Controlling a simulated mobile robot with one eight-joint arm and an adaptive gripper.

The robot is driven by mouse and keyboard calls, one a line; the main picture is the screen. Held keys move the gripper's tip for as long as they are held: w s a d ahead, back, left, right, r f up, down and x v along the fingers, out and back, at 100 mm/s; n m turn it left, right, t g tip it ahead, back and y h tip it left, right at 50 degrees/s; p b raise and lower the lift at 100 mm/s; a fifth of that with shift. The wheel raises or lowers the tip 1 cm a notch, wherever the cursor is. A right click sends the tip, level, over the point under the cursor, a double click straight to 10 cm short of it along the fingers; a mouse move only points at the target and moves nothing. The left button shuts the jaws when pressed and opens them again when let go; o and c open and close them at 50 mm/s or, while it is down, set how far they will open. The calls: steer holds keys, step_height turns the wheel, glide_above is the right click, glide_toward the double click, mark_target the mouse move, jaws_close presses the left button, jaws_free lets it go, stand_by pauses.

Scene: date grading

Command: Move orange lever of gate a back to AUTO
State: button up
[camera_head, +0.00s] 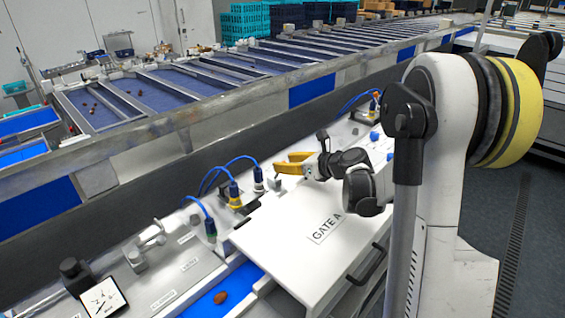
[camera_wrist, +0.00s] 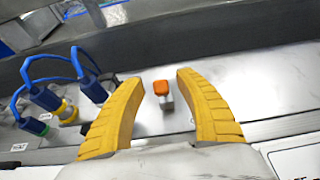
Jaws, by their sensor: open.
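The orange lever (camera_wrist: 161,88) shows in the wrist view as a small orange cap on a short grey stem, standing on the pale metal panel. It lies ahead of my gripper (camera_wrist: 160,80), between the two yellow fingers and apart from both. The fingers are spread open and empty. In the head view my gripper (camera_head: 280,163) is low over the panel behind the white cover marked GATE A (camera_head: 290,225). I cannot make out the orange lever in the head view, nor any AUTO mark in either view.
Several blue-cabled connectors (camera_wrist: 45,98) stand left of my fingers; they also show in the head view (camera_head: 233,192). A black handle (camera_head: 368,268) is on the cover's front. The conveyor (camera_head: 200,85) runs behind. A date (camera_head: 220,297) lies on the blue belt below.

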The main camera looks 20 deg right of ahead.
steer(key=shift+w+a+f, duration=0.25)
steer(key=shift+w+f, duration=0.05)
steer(key=shift+w, duration=0.3)
steer(key=shift+s, duration=0.1)
jaws_close()
steer(key=shift+r, duration=0.1)
